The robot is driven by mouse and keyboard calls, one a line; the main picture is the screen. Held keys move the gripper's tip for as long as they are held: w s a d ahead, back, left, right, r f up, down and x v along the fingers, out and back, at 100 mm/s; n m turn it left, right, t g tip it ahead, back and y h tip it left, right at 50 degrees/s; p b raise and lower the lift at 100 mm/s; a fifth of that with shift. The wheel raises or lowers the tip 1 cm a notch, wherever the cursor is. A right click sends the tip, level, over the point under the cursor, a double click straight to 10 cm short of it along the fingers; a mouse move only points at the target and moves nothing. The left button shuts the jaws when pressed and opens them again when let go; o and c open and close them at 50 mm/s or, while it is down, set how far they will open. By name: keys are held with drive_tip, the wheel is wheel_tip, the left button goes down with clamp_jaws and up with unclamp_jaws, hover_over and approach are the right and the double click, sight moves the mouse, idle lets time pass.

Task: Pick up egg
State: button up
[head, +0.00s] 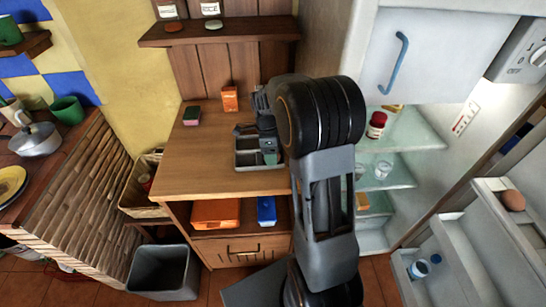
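A brown egg (513,200) sits on the upper shelf of the open fridge door at the far right. My gripper (252,138) is well to the left of the egg, above a grey tray on the wooden counter. My arm partly hides the gripper, and its fingers are small and dark, so I cannot tell whether it is open or shut. No egg is visible at the gripper.
The open fridge has glass shelves with a red-and-white jar (376,125) and a glass (382,169). The fridge door (462,262) stands open at right. The wooden counter (195,165) bears the grey tray (247,143) and small boxes. A grey bin (163,271) stands on the floor.

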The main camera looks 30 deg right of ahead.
drive_tip(key=shift+s+f, duration=0.25)
drive_tip(key=shift+f, duration=0.5)
drive_tip(key=c, duration=0.4)
drive_tip(key=shift+w+r, duration=0.15)
drive_tip(key=shift+r, duration=5.05)
drive_tip(key=shift+c, duration=0.2)
